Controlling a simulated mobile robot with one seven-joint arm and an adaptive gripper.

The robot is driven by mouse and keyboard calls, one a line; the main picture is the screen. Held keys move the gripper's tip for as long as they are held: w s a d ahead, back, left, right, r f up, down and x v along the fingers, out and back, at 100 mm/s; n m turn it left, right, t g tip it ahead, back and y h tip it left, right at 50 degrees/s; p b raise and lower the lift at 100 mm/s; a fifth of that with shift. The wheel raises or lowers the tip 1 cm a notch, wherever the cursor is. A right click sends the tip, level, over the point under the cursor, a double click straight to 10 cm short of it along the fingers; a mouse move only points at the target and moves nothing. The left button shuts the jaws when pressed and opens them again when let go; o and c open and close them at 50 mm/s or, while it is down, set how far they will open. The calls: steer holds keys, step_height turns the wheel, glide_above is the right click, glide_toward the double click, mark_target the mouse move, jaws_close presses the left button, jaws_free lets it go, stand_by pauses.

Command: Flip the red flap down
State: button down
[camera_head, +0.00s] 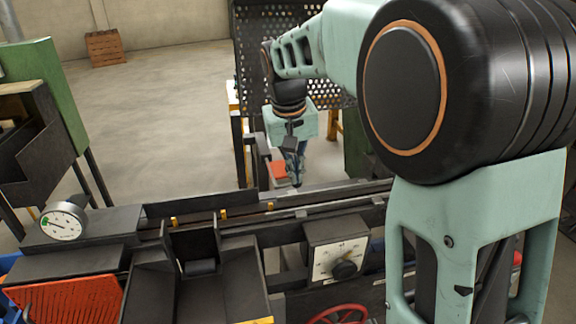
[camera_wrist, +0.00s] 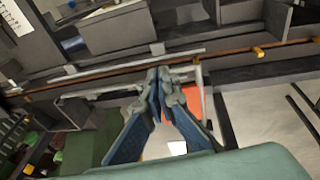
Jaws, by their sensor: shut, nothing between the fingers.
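A flat orange-red piece, which looks like the red flap (camera_head: 278,168), shows just left of my gripper (camera_head: 297,182) in the head view, beyond the dark rail. My gripper hangs in front of it and covers part of it. In the wrist view, my gripper (camera_wrist: 165,74) has its blue-grey fingers drawn together at the tips, with nothing between them. The orange-red piece (camera_wrist: 194,101) shows behind and beside the right finger there. I cannot tell whether the fingers touch it, nor its exact tilt.
A long dark rail (camera_head: 270,204) with yellow clips runs in front of my gripper. Nearer are a round gauge (camera_head: 63,221), a dial box (camera_head: 336,247), a red ribbed panel (camera_head: 66,303) and a red handwheel (camera_head: 338,314). A perforated dark screen (camera_head: 250,55) stands behind. Open floor lies back left.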

steer(key=f+y, duration=0.1)
steer(key=d+f+y, duration=0.1)
steer(key=y, duration=0.1)
steer(key=shift+w+d+g+y+b, duration=0.2)
steer(key=shift+g+y+b, duration=0.1)
steer(key=shift+g+b, duration=0.1)
step_height(320, 180, down, 6)
steer(key=a+m+g+y+b, duration=0.1)
steer(key=y+b, duration=0.8)
steer(key=y, duration=0.3)
steer(key=shift+s+a+f+m+g+b, duration=0.2)
steer(key=shift+a+m+g+b, duration=0.1)
steer(key=shift+m+g, duration=0.1)
steer(key=shift+a, duration=0.1)
